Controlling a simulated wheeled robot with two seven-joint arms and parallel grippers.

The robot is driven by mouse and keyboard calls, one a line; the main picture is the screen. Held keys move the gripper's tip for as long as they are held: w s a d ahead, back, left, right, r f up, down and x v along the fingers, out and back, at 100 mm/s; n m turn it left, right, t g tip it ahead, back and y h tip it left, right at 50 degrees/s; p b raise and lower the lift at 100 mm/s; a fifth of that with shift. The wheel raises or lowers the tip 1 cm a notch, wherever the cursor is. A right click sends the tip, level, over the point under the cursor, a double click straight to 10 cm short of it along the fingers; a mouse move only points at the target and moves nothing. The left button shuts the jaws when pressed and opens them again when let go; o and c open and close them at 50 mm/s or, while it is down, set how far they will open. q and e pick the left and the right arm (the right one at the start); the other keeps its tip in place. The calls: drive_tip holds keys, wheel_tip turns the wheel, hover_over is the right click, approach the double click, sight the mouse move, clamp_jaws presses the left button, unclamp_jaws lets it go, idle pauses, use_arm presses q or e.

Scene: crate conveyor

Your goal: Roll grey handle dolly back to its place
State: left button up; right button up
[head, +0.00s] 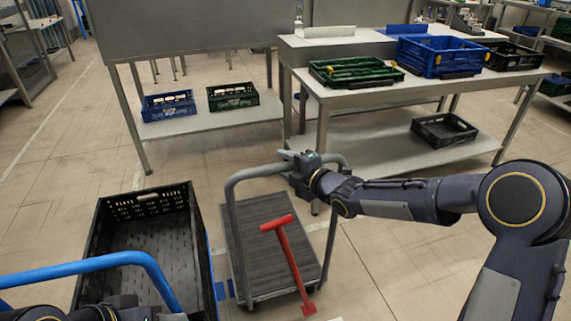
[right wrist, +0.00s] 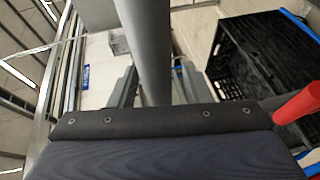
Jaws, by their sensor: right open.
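The grey handle dolly (head: 275,232) stands on the floor at the middle of the head view, with its grey handle rising over a dark ribbed deck. My right gripper (head: 292,160) is at the top bar of that handle. In the right wrist view the grey bar (right wrist: 147,50) runs between the two spread fingers of my right gripper (right wrist: 157,85), which is open. I cannot tell whether either finger touches the bar. Dark parts of my left arm show at the bottom left of the head view, but its fingers are not visible.
A blue handle (head: 120,260) and a large black crate (head: 145,208) stand close left. A red T-shaped bar (head: 288,262) overlaps the deck's right side. Blue tape (head: 230,289) marks the floor.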

drive_tip(key=shift+w+a+f, duration=0.1)
drive_tip(key=shift+w+a, duration=0.2)
clamp_jaws()
